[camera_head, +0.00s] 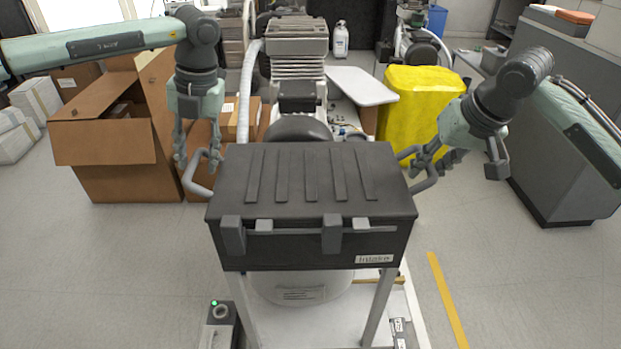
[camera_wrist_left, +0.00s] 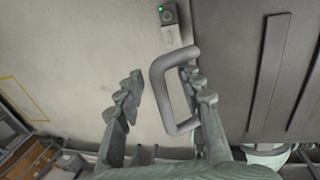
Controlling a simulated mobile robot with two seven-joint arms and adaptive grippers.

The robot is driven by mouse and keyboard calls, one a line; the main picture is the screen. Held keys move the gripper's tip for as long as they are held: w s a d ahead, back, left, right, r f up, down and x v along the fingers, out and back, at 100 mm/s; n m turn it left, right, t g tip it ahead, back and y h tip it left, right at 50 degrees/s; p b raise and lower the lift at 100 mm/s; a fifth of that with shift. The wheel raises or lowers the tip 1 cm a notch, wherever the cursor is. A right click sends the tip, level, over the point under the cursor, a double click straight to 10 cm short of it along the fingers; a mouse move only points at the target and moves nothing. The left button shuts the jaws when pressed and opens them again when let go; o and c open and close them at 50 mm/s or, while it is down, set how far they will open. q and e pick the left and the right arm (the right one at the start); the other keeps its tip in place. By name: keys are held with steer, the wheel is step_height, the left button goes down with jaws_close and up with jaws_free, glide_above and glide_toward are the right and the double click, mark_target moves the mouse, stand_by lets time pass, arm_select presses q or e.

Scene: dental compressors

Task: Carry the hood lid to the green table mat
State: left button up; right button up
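The hood lid (camera_head: 312,185) is a dark box-shaped cover with ribs on top, front latches and an "Intake" label. It sits level above pale legs in the middle of the head view. A grey bar handle sticks out on each side. My left gripper (camera_head: 197,160) is open at the left handle (camera_head: 196,182). In the left wrist view that handle (camera_wrist_left: 160,88) lies between the spread fingers (camera_wrist_left: 165,88), nearer the right one. My right gripper (camera_head: 440,162) appears open by the right handle (camera_head: 429,180); contact there is unclear. I see no green table mat.
A compressor (camera_head: 297,60) stands right behind the hood. An open cardboard box (camera_head: 115,150) is at the left, a yellow-covered bin (camera_head: 415,105) behind right, and a grey cabinet (camera_head: 560,150) at the right. A small device with a green light (camera_head: 218,325) stands front left. Floor in front is mostly clear.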

arm_select(q)
steer(key=c, duration=0.5)
arm_select(e)
steer(key=c, duration=0.5)
arm_select(q)
jaws_close()
arm_select(e)
jaws_close()
arm_select(q)
steer(key=shift+r, duration=0.25)
arm_select(e)
steer(key=shift+r, duration=0.25)
